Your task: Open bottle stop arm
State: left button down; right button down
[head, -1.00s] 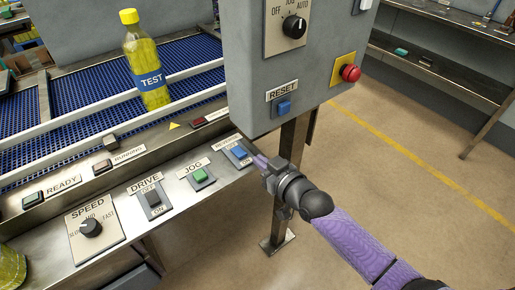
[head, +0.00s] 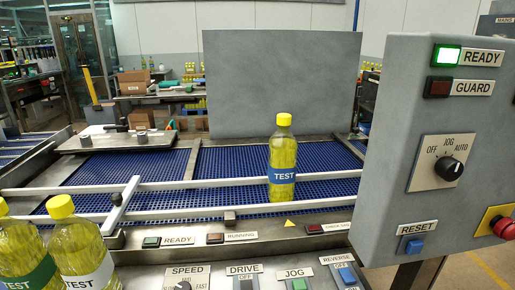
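A short grey bar (head: 121,205) with a dark knob on it lies slantwise across the bottle lane, between the two long rails; it looks like the bottle stop arm, but no label shows. A yellow TEST bottle (head: 283,165) with a yellow cap stands upright on the blue conveyor (head: 225,165), right of the bar and by the rear rail. Two more yellow bottles stand at the lower left, one with a white label (head: 85,250) and one with a green label (head: 25,255). Neither of my grippers is in view.
A grey control box (head: 420,110) stands at right, with a lit green READY lamp (head: 446,54), a selector knob (head: 450,169), a blue RESET button (head: 414,246) and a red stop button (head: 503,228). A console (head: 225,262) with switches runs along the front.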

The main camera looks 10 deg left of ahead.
aim_at(121, 201)
jog(key=u, duration=1.4)
